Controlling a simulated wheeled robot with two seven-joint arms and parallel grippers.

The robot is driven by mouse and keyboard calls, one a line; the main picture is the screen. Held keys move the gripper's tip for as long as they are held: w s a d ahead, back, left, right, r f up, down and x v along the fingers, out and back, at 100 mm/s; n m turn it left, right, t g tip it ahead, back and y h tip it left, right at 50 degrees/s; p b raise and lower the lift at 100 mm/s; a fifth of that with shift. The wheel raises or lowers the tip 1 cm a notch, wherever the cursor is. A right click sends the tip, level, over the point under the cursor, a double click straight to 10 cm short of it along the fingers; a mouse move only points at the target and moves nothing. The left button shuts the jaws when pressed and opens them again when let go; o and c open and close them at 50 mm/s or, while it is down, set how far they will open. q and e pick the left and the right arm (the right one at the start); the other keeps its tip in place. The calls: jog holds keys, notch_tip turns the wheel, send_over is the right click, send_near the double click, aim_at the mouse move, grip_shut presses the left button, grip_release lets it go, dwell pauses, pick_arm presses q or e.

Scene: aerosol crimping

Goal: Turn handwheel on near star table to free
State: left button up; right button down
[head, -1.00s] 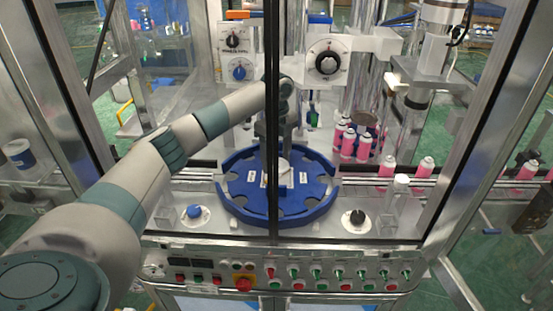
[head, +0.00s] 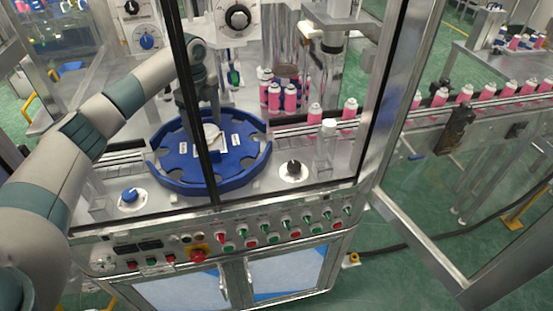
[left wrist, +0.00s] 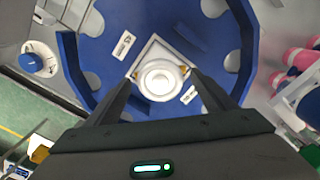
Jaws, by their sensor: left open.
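The near star table (head: 240,165) is a blue disc with rounded pockets round its rim, inside the machine. At its middle is a white round handwheel (head: 212,131) on a square white plate; in the left wrist view the handwheel (left wrist: 160,80) shows as a ring with a raised hub. My left gripper (left wrist: 163,82) is open, its two fingers pointing at opposite sides of the handwheel. I cannot tell whether they touch it. White labels (left wrist: 123,45) lie on the disc, too small to read. In the head view a dark frame post hides part of the table. My right gripper is not in view.
A blue knob (head: 130,196) and a black knob (head: 293,168) flank the table. Pink cans (head: 290,98) stand behind it, with more on the conveyor (head: 490,108) at right. A button panel (head: 250,235) runs along the front. Metal posts frame the opening.

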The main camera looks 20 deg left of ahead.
pick_arm(q)
jog(key=shift+m, duration=0.4)
